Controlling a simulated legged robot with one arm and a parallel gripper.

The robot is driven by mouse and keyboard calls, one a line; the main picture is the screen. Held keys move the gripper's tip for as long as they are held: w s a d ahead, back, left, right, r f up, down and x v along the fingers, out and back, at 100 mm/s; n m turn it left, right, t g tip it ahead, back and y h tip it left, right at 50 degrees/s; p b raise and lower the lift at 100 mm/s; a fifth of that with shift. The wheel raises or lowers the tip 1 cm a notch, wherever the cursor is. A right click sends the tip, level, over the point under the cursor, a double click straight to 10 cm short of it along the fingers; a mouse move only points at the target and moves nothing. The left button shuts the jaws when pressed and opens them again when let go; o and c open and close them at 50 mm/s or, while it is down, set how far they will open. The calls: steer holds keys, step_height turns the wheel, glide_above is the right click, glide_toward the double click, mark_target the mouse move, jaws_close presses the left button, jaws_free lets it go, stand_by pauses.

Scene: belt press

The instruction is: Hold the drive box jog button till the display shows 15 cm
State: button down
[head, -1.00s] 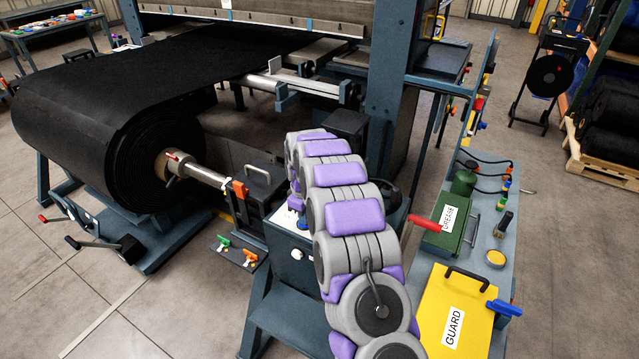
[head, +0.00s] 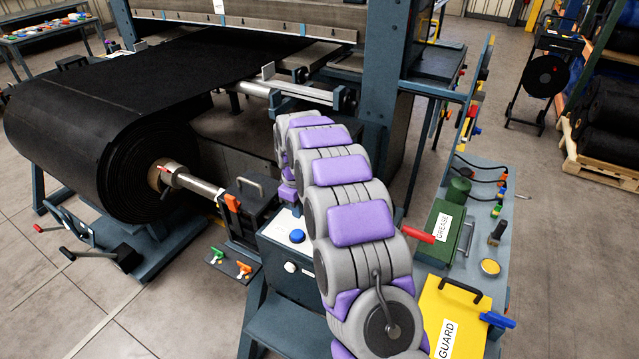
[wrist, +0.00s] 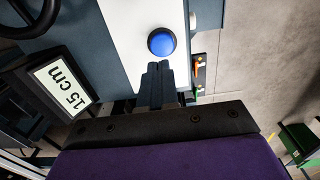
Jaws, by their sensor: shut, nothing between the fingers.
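The drive box (head: 283,248) stands in front of the roll, with a white panel on its top. The blue jog button (head: 297,236) shows on that panel, uncovered, and in the wrist view (wrist: 161,42) it is round and raised. The display (wrist: 62,85) is at the left of the wrist view and reads "15 cm". My gripper (wrist: 157,66) is shut and empty. In the picture its fingertips end just below the button, apart from it. In the head view my arm hides the display, and the gripper is hard to make out.
A black belt roll (head: 110,150) on its shaft (head: 195,184) lies left of the box. A dark handwheel (wrist: 25,15) is beside the display. On the right, a bench holds a green grease box (head: 445,230) and a yellow guard (head: 450,318). Floor is open at the lower left.

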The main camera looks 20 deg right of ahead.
steer(key=shift+w+a+r+p, duration=0.1)
steer(key=shift+r+p, duration=0.2)
steer(key=shift+r, duration=2)
steer(key=shift+a, duration=0.1)
steer(key=shift+a, duration=0.4)
steer(key=shift+d, duration=0.35)
